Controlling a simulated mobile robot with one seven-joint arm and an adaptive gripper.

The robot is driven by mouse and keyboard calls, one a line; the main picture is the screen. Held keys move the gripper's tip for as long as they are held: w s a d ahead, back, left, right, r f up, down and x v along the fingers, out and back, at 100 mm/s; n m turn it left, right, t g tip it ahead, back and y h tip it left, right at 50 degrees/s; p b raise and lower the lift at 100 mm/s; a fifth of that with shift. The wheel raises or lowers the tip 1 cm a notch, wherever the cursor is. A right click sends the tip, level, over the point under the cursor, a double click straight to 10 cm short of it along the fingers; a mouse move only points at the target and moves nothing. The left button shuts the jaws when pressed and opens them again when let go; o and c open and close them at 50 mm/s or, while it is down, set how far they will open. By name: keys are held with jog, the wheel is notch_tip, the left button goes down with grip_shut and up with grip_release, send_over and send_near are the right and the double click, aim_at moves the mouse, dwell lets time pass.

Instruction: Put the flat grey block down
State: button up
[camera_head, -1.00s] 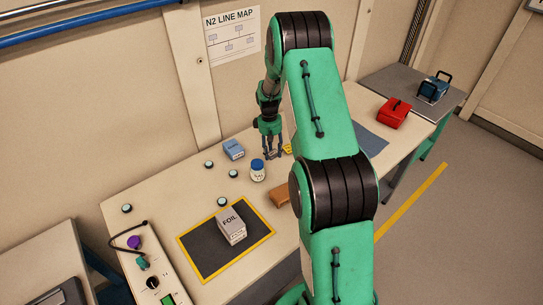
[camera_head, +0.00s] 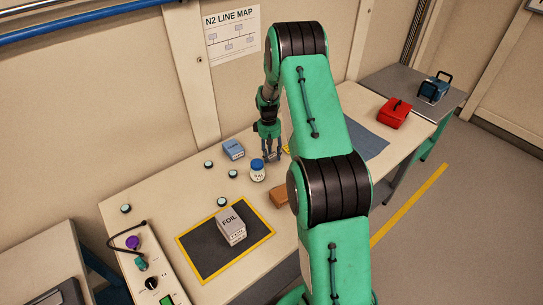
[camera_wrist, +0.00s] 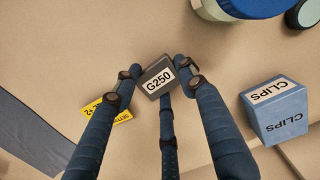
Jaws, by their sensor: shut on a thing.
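My gripper (camera_head: 271,157) is low over the bench, beyond the white jar. In the wrist view its fingers (camera_wrist: 158,85) are shut on the flat grey block (camera_wrist: 153,76), which bears a white G250 label. The label faces the wrist camera. The block is mostly hidden by the fingers in the head view. I cannot tell whether its underside touches the bench top.
A yellow card (camera_wrist: 118,113) lies close beside the fingers. The blue CLIPS box (camera_wrist: 277,108) and blue-lidded jar (camera_head: 257,171) are near. A brown block (camera_head: 279,197) and FOIL box (camera_head: 231,226) are nearer the front. Bare bench (camera_head: 160,195) lies left.

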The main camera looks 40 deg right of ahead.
aim_at(270, 155)
jog(key=shift+f, duration=0.65)
jog(key=o, duration=1.2)
jog(key=shift+r, duration=0.1)
notch_tip(270, 155, up, 13)
jog(key=w+p, duration=0.1)
jog(key=p, duration=0.1)
dwell(0.4)
jog(key=shift+r, duration=0.1)
